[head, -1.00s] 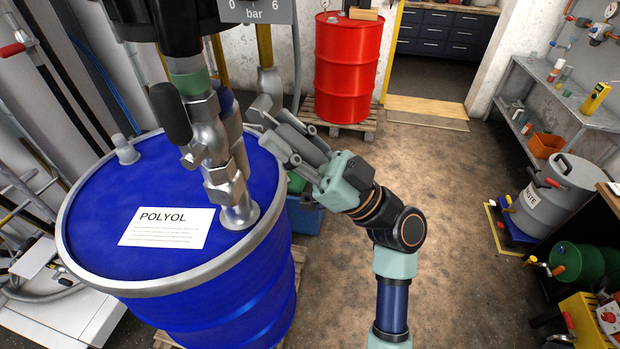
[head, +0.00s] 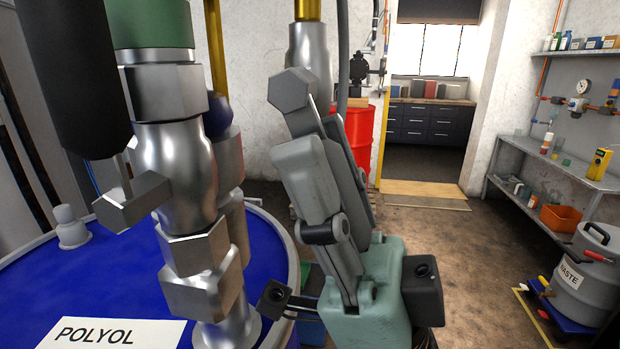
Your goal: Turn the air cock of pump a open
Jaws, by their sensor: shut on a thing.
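The air cock (head: 309,48) appears to be the silver fitting under a yellow pipe, behind the pump's large metal fittings. My gripper (head: 318,130) points up against its lower part, with its grey fingers closed. The piece between the fingers is mostly hidden, so I cannot tell how the cock's handle is turned. The pump's silver pipework (head: 178,190) stands in the blue POLYOL drum (head: 40,285), just left of my gripper. A black handle (head: 65,75) on a hex stem belongs to this pipework.
A red drum (head: 362,138) stands behind my gripper. The floor (head: 440,250) to the right is open. A shelf bench (head: 570,170) and a grey WASTE can (head: 585,275) stand at the right. An orange bin (head: 560,217) sits on the bench's lower shelf.

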